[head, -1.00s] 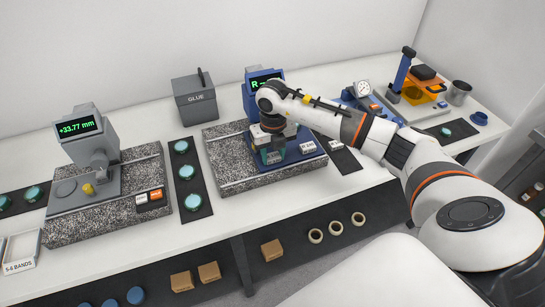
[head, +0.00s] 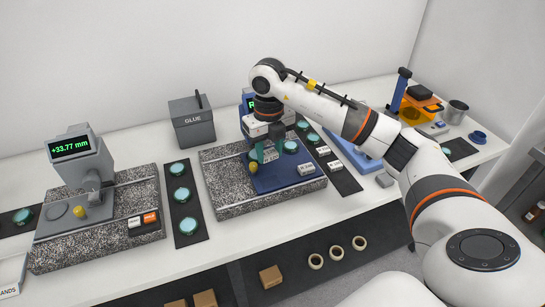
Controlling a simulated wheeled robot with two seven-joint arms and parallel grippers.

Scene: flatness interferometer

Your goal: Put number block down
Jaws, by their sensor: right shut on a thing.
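My right gripper (head: 261,158) points down just above the blue plate (head: 278,182) on the middle granite slab. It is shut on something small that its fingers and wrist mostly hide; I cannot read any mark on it. White labelled blocks are in view: one (head: 306,169) on the right of the blue plate, others (head: 323,151) (head: 335,165) on the dark strip to the right. A teal disc (head: 291,147) is on the plate beside the gripper, and a yellow knob (head: 253,168) shows at its lower left. My left gripper is not in view.
A grey gauge (head: 82,160) reading +33.77 mm stands on the left granite slab (head: 100,245). A dark strip with several teal discs (head: 182,195) lies between the slabs. A grey GLUE box (head: 192,122) is behind. The white table front is clear.

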